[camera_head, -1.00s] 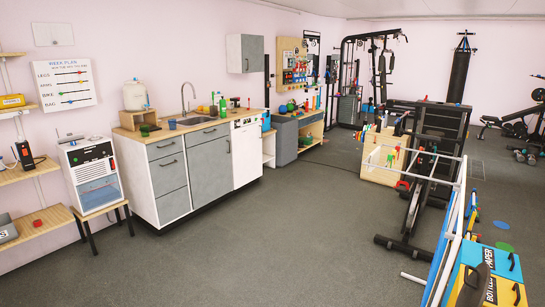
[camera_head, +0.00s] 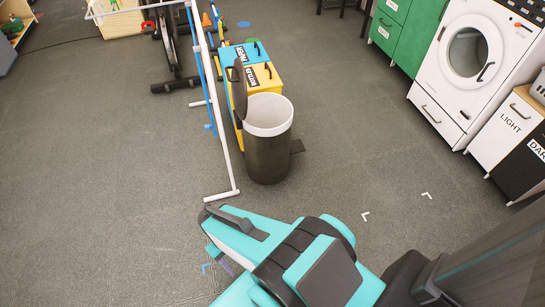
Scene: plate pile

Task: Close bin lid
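A dark round pedal bin (camera_head: 267,155) stands upright on the floor near the middle of the head view. Its white inner rim shows and its dark lid (camera_head: 240,86) stands raised at the back left.
Blue and yellow recycling boxes (camera_head: 256,77) stand just behind the bin. A white rail frame (camera_head: 221,130) stands to its left, its foot on the floor. Floor in front and left is clear.

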